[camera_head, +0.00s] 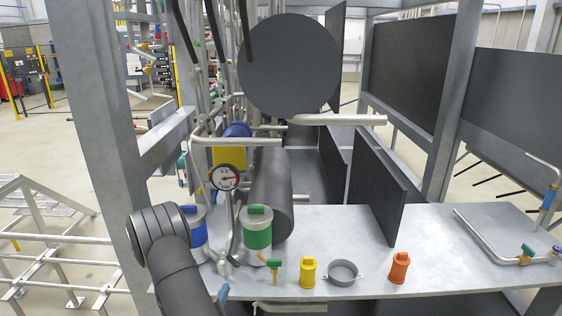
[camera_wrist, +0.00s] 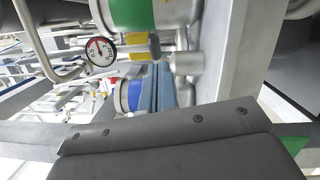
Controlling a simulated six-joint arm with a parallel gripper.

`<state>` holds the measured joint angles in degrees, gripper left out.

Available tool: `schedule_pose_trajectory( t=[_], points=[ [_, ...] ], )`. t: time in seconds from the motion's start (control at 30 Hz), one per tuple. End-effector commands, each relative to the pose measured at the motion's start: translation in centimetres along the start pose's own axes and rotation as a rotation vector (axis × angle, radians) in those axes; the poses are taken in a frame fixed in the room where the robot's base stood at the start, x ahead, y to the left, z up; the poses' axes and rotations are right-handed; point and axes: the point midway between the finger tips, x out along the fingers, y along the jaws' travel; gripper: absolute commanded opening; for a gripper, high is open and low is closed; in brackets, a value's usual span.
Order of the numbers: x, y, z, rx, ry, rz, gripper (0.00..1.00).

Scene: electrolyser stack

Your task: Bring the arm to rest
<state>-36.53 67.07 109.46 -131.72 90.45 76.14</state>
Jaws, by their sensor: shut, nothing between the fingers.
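My gripper (camera_wrist: 159,72) shows in the wrist view as two blue-grey fingers lying side by side, shut and with nothing between them. Behind and beside the fingers are a blue-banded canister (camera_wrist: 128,95) and a green-banded canister (camera_wrist: 131,14). I cannot tell how far the fingers are from them. In the head view my dark arm (camera_head: 165,240) is bent at the lower left, in front of the metal bench (camera_head: 440,275).
On the bench stand the blue canister (camera_head: 196,235), green canister (camera_head: 257,234), a small green-handled valve (camera_head: 273,268), yellow piece (camera_head: 308,272), ring clamp (camera_head: 343,271) and orange piece (camera_head: 399,267). A gauge (camera_head: 225,178) and pipes rise behind. Dark upright plates (camera_head: 375,185) stand further back.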

Motion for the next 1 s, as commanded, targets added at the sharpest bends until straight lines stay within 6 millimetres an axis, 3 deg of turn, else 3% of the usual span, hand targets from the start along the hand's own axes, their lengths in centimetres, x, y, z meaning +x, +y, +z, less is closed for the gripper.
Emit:
schedule_pose_trajectory(
  t=[0.27, 0.53, 1.0],
  points=[
    [4.1, 0.8, -3.6, 0.003, -0.002, 0.001, 0.0],
    [6.6, 0.8, -1.8, 0.003, -0.015, -0.003, 0.0],
    [7.0, 0.8, -1.5, 0.004, -0.016, -0.004, 0.0]
  ],
)
